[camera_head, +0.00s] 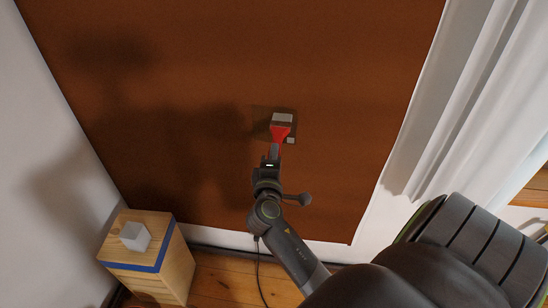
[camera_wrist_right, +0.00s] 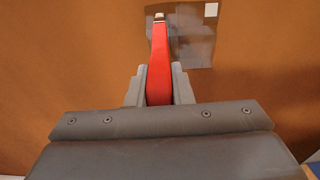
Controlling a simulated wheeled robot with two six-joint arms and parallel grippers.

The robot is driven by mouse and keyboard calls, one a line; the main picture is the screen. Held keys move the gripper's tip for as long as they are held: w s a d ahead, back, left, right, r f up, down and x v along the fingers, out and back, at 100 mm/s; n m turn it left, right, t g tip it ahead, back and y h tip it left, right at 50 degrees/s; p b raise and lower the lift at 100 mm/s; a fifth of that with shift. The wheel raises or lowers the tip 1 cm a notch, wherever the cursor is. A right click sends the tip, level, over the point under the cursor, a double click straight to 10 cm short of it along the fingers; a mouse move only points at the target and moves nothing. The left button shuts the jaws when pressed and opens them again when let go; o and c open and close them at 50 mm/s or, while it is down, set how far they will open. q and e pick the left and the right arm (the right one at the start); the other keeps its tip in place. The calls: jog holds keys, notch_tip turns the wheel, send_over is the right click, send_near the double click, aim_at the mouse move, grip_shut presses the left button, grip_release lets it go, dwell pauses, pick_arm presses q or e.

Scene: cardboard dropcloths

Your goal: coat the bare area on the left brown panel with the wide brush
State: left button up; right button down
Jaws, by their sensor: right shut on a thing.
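The brown panel (camera_head: 200,60) fills the middle of the head view and the back of the right wrist view (camera_wrist_right: 60,60). A small darker grey patch (camera_head: 260,114) lies on it and also shows in the right wrist view (camera_wrist_right: 195,45). A small pale square (camera_head: 291,140) sits at the patch's edge, also in the wrist view (camera_wrist_right: 211,9). My right gripper (camera_head: 274,156) is shut on the red handle of the wide brush (camera_head: 279,132), also seen in the wrist view (camera_wrist_right: 160,60). The brush's pale head is over the patch; contact cannot be told. My left gripper is not in view.
A wooden block stand (camera_head: 170,270) with a blue band and a white cube (camera_head: 135,236) stands at the lower left. A white curtain (camera_head: 465,90) hangs at the right. The wooden floor (camera_head: 225,280) shows below. Shadows darken the panel's left part.

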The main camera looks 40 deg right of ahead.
notch_tip(320, 180, down, 6)
jog(key=b, duration=0.6)
jog(key=shift+f, duration=0.15)
notch_tip(320, 180, down, 6)
jog(key=b, duration=0.5)
jog(key=b+v, duration=0.1)
jog(key=v, duration=0.3)
jog(key=shift+s+a, duration=0.15)
jog(key=shift+a, duration=0.2)
